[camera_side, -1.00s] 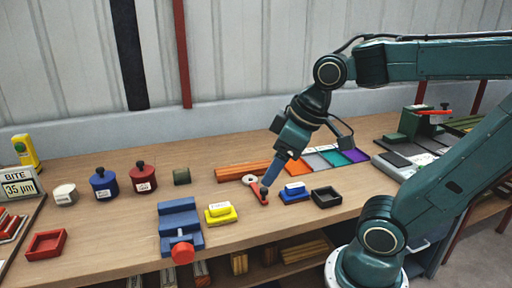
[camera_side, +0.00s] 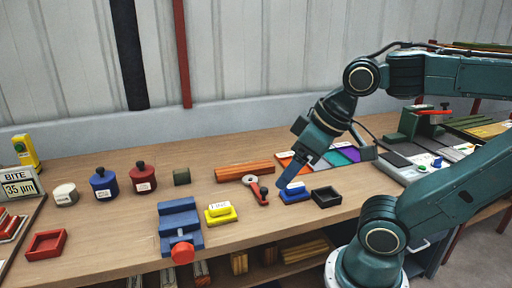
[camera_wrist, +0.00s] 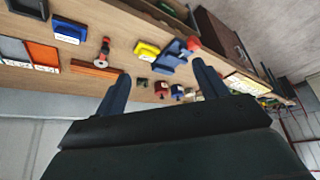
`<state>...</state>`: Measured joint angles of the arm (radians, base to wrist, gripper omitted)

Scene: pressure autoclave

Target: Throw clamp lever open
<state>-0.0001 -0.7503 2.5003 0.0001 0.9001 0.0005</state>
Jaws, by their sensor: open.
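A small red lever (camera_side: 258,195) with a black knob lies on the bench, its far end at a grey round pivot. It also shows in the wrist view (camera_wrist: 104,52), left of both fingers. My gripper (camera_side: 284,184) is to the right of the lever, apart from it, with its blue fingers pointing down over the blue block. In the wrist view the fingers of my gripper (camera_wrist: 161,72) are spread wide with nothing between them.
A blue block (camera_side: 295,195) and a black tray (camera_side: 326,197) stand right of the lever; a yellow block (camera_side: 221,213) and a blue vise (camera_side: 180,222) stand left. An orange-brown bar (camera_side: 245,171) lies behind. A green device with a red handle (camera_side: 434,112) stands farther right.

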